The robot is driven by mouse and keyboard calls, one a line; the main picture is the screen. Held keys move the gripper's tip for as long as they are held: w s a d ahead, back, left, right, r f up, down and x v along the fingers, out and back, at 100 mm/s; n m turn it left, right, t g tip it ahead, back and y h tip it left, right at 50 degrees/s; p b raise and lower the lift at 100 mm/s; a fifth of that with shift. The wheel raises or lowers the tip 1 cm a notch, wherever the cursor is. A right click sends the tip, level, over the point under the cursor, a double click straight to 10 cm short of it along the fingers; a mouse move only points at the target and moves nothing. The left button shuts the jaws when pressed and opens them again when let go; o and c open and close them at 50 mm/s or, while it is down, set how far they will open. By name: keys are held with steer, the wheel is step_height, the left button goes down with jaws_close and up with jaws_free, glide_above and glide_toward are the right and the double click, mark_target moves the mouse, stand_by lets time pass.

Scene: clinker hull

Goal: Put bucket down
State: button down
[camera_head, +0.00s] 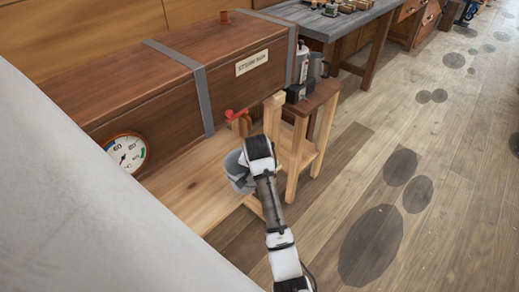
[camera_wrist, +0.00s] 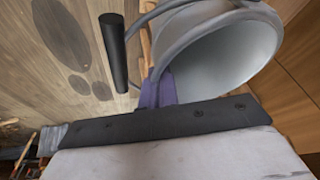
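The grey metal bucket (camera_head: 238,174) shows in the head view beside the end of my arm, in front of the low wooden bench and partly hidden by my wrist. In the wrist view the bucket (camera_wrist: 225,58) is close and tilted, with its open mouth facing the camera and its inside empty. Its wire handle has a black grip (camera_wrist: 112,50) hanging off to the left. My gripper (camera_wrist: 160,88) has its purple fingers close together at the bucket's rim and seems shut on it. I cannot tell whether the bucket touches the bench.
The low wooden bench (camera_head: 190,190) has a bare top. Behind it stands a long wooden steam box (camera_head: 175,80) with a round gauge (camera_head: 127,152) and a red valve handle (camera_head: 235,115). A small stand (camera_head: 318,98) holds a bottle and a mug. The floor at right is open.

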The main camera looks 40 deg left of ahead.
steer(key=w+a, duration=0.1)
steer(key=w, duration=0.1)
steer(key=w+a+p, duration=0.1)
steer(key=w+a, duration=0.1)
steer(key=shift+w+a+r, duration=0.1)
steer(key=shift+w, duration=0.2)
steer(key=shift+f+p, duration=0.6)
steer(key=shift+f, duration=1.25)
steer(key=c, duration=1.7)
jaws_free()
steer(key=shift+f, duration=0.1)
steer(key=b+v, duration=0.2)
steer(key=v, duration=1)
